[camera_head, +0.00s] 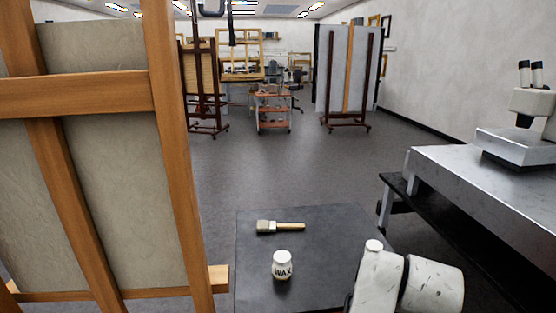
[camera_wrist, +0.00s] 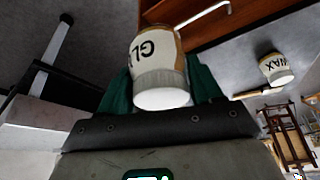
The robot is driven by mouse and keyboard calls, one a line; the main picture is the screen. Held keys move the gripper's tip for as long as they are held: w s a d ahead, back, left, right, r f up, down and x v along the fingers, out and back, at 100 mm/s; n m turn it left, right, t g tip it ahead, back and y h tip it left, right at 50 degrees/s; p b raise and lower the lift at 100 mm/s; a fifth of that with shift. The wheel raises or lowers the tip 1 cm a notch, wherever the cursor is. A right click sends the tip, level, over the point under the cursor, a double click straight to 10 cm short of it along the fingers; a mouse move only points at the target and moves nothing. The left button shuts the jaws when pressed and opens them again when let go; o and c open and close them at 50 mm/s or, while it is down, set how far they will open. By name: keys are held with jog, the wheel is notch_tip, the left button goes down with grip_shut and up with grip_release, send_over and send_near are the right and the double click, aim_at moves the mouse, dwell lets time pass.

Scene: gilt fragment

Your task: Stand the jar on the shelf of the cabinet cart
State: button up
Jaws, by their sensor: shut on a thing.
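My gripper (camera_wrist: 160,88) shows in the wrist view, its green fingers shut on both sides of a jar (camera_wrist: 150,52). This jar is cream and white with dark letters starting "GL" and a white lid; it appears upside down in that view. In the head view the gripper and held jar are out of sight. A reddish-brown panel with a pale bar handle (camera_wrist: 203,15) is behind the held jar in the wrist view; it may belong to the cabinet cart. I cannot make out its shelf.
A white WAX jar (camera_head: 282,265) and a brush (camera_head: 281,227) lie apart on a dark top (camera_head: 330,225). A wooden easel (camera_head: 165,130) stands close at left. A grey bench (camera_head: 490,180) with a microscope stands at right. A far orange trolley (camera_head: 272,108) stands beyond open floor.

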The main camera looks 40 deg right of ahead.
jog(key=w+a+f+n+t+y, duration=0.1)
jog(key=w+a+f+n, duration=0.2)
jog(key=w+a, duration=0.25)
jog(key=w+a+f+n+y, duration=0.1)
jog(key=w+a+f+n, duration=0.3)
jog(key=w, duration=0.3)
jog(key=w+a+f+n+t+y, duration=0.1)
jog(key=w+a+f+n, duration=0.2)
jog(key=a, duration=0.4)
jog(key=w+a+f+n+y, duration=0.1)
jog(key=w+a+f, duration=0.1)
jog(key=a+f, duration=0.35)
jog(key=shift+s+a+f, duration=0.3)
jog(key=shift+s+f, duration=0.3)
jog(key=shift+s, duration=0.05)
jog(key=shift+s+a+f, duration=0.3)
jog(key=shift+s+f, duration=0.3)
jog(key=shift+s, duration=0.1)
jog(key=shift+s+a+f, duration=0.3)
jog(key=shift+s+f, duration=0.3)
jog(key=shift+s, duration=0.05)
